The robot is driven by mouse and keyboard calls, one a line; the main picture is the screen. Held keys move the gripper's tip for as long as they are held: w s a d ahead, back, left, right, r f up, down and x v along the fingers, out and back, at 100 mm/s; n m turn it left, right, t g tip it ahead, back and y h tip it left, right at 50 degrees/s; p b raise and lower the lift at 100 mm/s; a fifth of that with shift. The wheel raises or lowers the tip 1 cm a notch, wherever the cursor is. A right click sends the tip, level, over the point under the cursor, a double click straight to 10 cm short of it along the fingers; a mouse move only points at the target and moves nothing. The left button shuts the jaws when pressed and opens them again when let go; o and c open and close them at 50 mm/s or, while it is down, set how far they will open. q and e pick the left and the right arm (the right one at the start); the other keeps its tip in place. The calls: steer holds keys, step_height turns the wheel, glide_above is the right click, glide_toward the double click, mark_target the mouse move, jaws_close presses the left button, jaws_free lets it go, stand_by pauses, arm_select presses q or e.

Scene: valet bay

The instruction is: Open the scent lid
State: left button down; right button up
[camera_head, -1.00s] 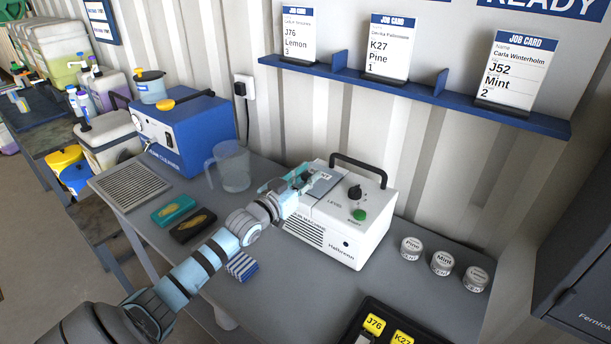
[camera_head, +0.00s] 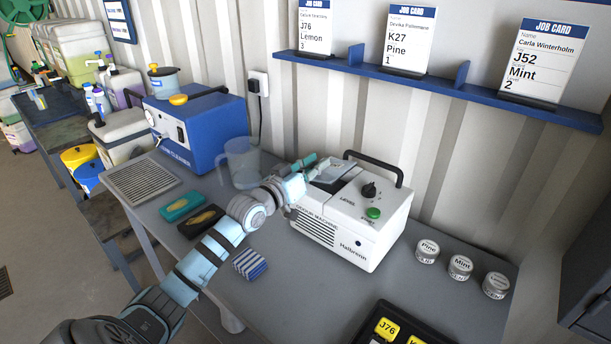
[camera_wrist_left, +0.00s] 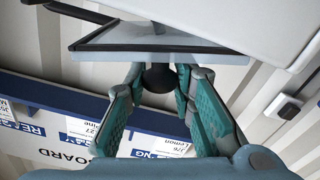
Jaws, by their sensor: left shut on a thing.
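The white scent machine (camera_head: 345,228) stands on the grey table, with a black handle, a dark knob and a green button on top. Its scent lid (camera_head: 330,174), a grey panel at the top left, looks tilted up; my gripper partly hides it. My left gripper (camera_head: 303,172) is at the lid. In the left wrist view, the teal fingers (camera_wrist_left: 160,85) are shut around the dark round knob (camera_wrist_left: 158,78) of the lid (camera_wrist_left: 155,38). A dark gap shows along one side of the lid there. My right gripper is not in view.
A clear jug (camera_head: 241,163) stands behind my left arm, beside the blue cleaner (camera_head: 200,130). Pine (camera_head: 427,251), Mint (camera_head: 460,267) and a third tin (camera_head: 496,285) stand right of the machine. The job-card shelf (camera_head: 430,88) is above.

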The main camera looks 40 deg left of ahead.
arm_select(q)
steer(key=a+r+n+p, duration=0.1)
steer(key=n, duration=0.1)
steer(key=shift+a+r+n, duration=0.15)
steer(key=shift+n, duration=0.25)
steer(key=shift+w+a+r+n+p, duration=0.15)
steer(key=shift+a+n+p, duration=0.3)
steer(key=shift+n, duration=0.45)
steer(key=shift+a+r+n, duration=0.1)
steer(key=shift+a+n, duration=0.45)
steer(key=shift+n, duration=0.35)
steer(key=shift+a+f+n+b, duration=0.1)
steer(key=shift+a+n+b, duration=0.4)
steer(key=shift+n, duration=0.65)
steer(key=shift+a+f+n+b, duration=0.15)
steer(key=shift+a+n, duration=0.6)
steer(key=shift+n, duration=0.35)
steer(key=shift+a+f+n+b, duration=0.1)
steer(key=shift+a+n+b, duration=0.4)
steer(key=shift+n, duration=0.65)
steer(key=shift+a, duration=0.1)
steer(key=c, duration=1.4)
jaws_free()
steer(key=shift+w, duration=0.1)
